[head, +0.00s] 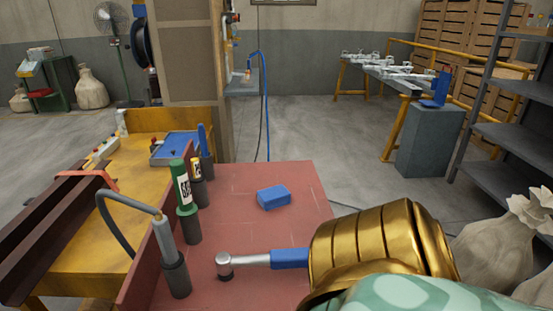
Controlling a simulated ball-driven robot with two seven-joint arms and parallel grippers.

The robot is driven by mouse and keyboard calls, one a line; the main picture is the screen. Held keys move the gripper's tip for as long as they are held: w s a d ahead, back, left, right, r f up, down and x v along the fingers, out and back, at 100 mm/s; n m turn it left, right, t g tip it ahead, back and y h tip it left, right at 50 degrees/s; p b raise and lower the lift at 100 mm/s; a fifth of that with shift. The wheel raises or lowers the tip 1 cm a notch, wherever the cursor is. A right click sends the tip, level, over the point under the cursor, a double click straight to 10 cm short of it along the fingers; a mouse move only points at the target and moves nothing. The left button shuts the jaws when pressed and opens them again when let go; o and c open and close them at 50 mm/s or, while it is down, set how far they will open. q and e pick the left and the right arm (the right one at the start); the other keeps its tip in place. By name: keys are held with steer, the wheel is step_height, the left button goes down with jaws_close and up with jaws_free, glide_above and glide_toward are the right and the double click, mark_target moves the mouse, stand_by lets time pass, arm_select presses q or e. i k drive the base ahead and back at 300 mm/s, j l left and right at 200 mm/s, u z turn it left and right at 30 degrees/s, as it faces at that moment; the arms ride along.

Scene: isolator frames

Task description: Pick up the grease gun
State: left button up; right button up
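What looks like the grease gun (165,236) is a grey cylinder with a dark flexible hose curving from its top to the left. It stands upright in a dark round holder (177,276) at the front left of a red-topped bench (305,183). No gripper touches it in what shows. A gold and green arm of mine comes in from the lower right and covers the bench's front right part. Neither gripper's fingers can be seen.
A green labelled bottle (182,185), a yellow-labelled bottle (197,170) and a blue item (203,138) stand in holders behind it. A blue block (273,197) and a blue-handled ratchet wrench (250,260) lie on the bench. A yellow table (90,240) is at left.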

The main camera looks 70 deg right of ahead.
mark_target(185, 209)
steer(key=z, duration=1.45)
